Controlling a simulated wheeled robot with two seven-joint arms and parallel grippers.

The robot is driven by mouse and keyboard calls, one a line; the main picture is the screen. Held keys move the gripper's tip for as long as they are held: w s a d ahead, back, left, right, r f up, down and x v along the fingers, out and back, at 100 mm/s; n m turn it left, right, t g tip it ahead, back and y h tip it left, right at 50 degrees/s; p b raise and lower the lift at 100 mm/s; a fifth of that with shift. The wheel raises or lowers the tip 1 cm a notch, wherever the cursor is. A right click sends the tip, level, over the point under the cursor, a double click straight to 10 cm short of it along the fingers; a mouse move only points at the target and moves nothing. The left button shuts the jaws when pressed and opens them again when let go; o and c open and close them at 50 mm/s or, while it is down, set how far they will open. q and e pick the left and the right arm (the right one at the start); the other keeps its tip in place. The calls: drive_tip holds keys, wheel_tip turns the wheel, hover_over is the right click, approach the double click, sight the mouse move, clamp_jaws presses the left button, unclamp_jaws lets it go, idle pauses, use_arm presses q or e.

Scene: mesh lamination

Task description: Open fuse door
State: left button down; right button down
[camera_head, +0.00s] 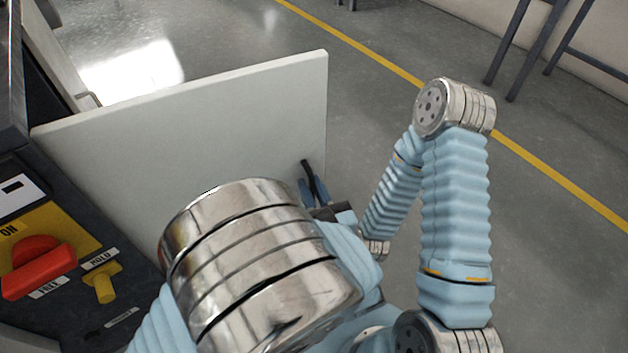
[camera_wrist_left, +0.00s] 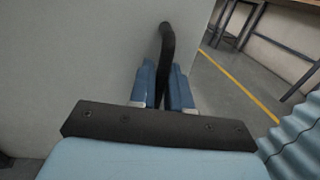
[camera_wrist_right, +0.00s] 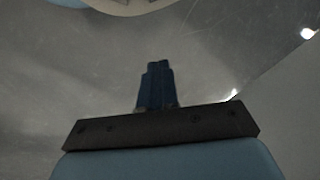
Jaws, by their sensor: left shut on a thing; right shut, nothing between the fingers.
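The fuse door (camera_head: 215,120) is a flat white panel, standing open and sticking out from the dark cabinet in the head view. Its black bar handle (camera_head: 312,178) is near the free edge; in the left wrist view the handle (camera_wrist_left: 167,45) rises between the blue fingers. My left gripper (camera_head: 312,193) is shut on this handle, its fingers on either side (camera_wrist_left: 164,88). My arm hides the lower part of the door. My right gripper (camera_wrist_right: 155,85) is shut and empty, with its fingertips together; it cannot be made out in the head view.
The cabinet face at the left bears a red rotary switch (camera_head: 38,266) on a yellow plate and a small yellow knob (camera_head: 103,284). Grey floor with a yellow line (camera_head: 560,186) is open to the right. Dark metal legs (camera_head: 512,50) stand at the upper right.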

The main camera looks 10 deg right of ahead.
use_arm(q)
drive_tip(key=shift+s, duration=0.4)
drive_tip(key=c, duration=1.3)
unclamp_jaws()
